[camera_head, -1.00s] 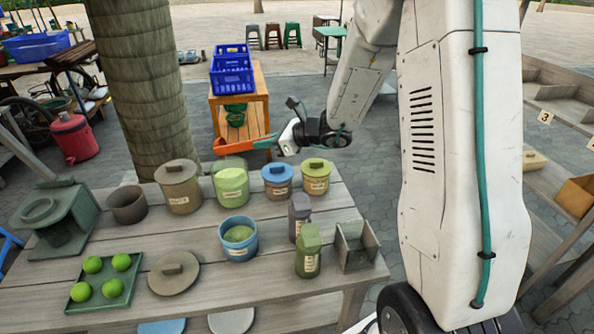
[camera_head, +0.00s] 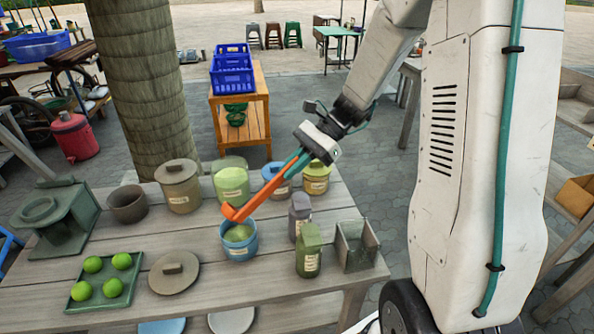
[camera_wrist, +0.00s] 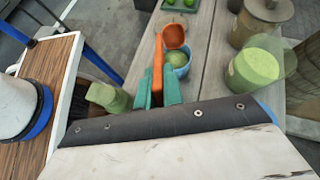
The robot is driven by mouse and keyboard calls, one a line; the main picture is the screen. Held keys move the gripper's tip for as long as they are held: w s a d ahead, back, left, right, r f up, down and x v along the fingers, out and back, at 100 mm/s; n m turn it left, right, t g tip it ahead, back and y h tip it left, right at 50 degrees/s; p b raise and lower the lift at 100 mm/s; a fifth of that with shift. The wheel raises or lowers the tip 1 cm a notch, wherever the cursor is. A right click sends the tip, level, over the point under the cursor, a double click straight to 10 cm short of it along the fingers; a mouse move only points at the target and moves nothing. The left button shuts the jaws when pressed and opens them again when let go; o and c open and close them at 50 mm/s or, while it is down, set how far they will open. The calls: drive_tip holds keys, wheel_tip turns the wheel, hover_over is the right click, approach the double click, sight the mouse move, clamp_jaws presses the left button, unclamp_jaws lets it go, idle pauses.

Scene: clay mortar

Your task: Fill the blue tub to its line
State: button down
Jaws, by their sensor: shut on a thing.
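My gripper (camera_head: 298,158) has teal fingers shut on the handle of an orange scoop (camera_head: 262,192). The scoop slants down to the left, its bowl just above the rim of the blue tub (camera_head: 241,254). The tub stands upright on the table, with a pale label and green material (camera_head: 238,234) inside, partly hidden by the scoop. In the wrist view, the scoop bowl (camera_wrist: 173,36) shows beyond the blue tub (camera_wrist: 184,70). I cannot tell whether the scoop holds anything. The fill line cannot be made out. A larger tub of green material (camera_head: 232,186) stands behind.
Lidded canisters (camera_head: 179,190) stand along the table's (camera_head: 205,285) back. Grey (camera_head: 299,212) and green (camera_head: 308,258) bottles and an open box (camera_head: 356,250) are to the right. A round lid (camera_head: 173,275) and tray of green balls (camera_head: 104,290) lie left.

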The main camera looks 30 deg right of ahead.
drive_tip(key=s+a+r+t+h, duration=0.2)
drive_tip(key=a+r+h, duration=0.6)
drive_tip(key=a+h, duration=0.3)
drive_tip(key=shift+s+a+n, duration=0.4)
drive_tip(key=shift+a, duration=0.85)
drive_tip(key=c, duration=2.1)
unclamp_jaws()
clamp_jaws()
drive_tip(key=shift+w+r, duration=0.1)
